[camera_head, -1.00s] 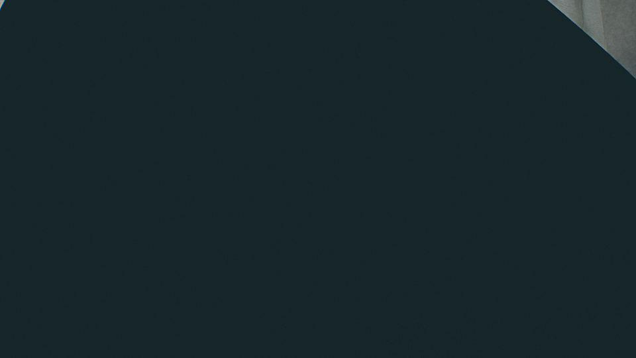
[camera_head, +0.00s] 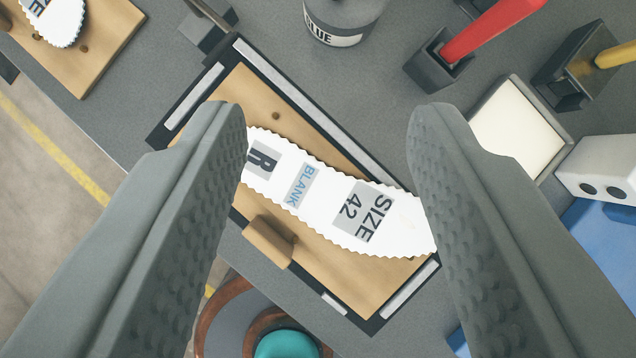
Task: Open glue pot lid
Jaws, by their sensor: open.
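The glue pot (camera_head: 338,22) is a grey round pot with a white label reading "GLUE". It stands at the top middle of the view, cut by the top edge, so its lid is out of the picture. My gripper (camera_head: 330,120) is open, with two grey textured fingers, one on each side of the view. Nothing is between the fingertips at their own height. The pot stands beyond the fingertips, apart from them.
Below the fingers a white insole blank (camera_head: 320,200) marked "SIZE 42" lies on a framed wooden board (camera_head: 360,295). At the right are a red-handled tool (camera_head: 485,28) in a dark holder, a cream pad (camera_head: 515,125) and a white block (camera_head: 600,170). A teal round thing (camera_head: 285,345) shows at the bottom.

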